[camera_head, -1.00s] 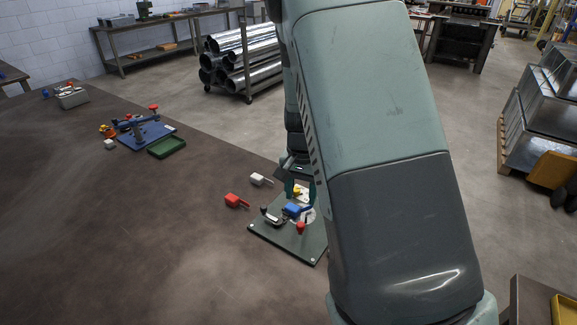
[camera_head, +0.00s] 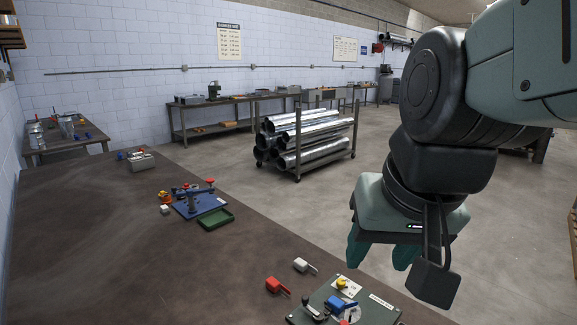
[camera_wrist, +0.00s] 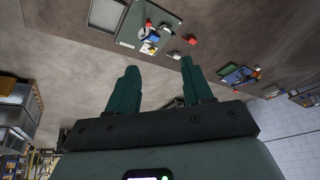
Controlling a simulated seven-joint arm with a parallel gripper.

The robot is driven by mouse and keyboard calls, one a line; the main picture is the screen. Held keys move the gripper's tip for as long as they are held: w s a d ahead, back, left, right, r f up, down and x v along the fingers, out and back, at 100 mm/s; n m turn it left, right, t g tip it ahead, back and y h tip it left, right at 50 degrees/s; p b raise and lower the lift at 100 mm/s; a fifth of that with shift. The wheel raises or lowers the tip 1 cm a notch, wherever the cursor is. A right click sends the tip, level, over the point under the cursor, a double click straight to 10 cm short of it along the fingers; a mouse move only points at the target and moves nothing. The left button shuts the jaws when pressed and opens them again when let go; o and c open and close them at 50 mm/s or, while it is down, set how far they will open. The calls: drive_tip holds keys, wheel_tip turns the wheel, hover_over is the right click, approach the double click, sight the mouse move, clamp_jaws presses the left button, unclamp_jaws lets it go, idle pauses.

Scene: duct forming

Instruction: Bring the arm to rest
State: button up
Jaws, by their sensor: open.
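My gripper (camera_head: 382,256) hangs above and beyond the near right part of the table, with its teal fingers pointing down. In the wrist view my gripper (camera_wrist: 158,85) has its two fingers well apart and nothing between them. A green fixture plate (camera_head: 368,308) lies on the table below, cut by the lower picture edge, with a blue block, a yellow part and a dark-handled clamp on it. The plate also shows in the wrist view (camera_wrist: 128,38), apart from the fingers.
A red piece (camera_head: 276,285) and a white piece (camera_head: 302,265) lie by the plate. A blue fixture (camera_head: 203,207) and a green tray (camera_head: 216,220) stand further back on the brown table (camera_head: 110,255). A cart of metal ducts (camera_head: 310,140) stands on the floor behind.

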drive_tip(key=shift+n+t+h, duration=0.3)
drive_tip(key=shift+n+t, duration=0.2)
drive_tip(key=s, duration=0.3)
drive_tip(key=s+r, duration=0.1)
drive_tip(key=s, duration=0.1)
drive_tip(key=shift+d, duration=0.15)
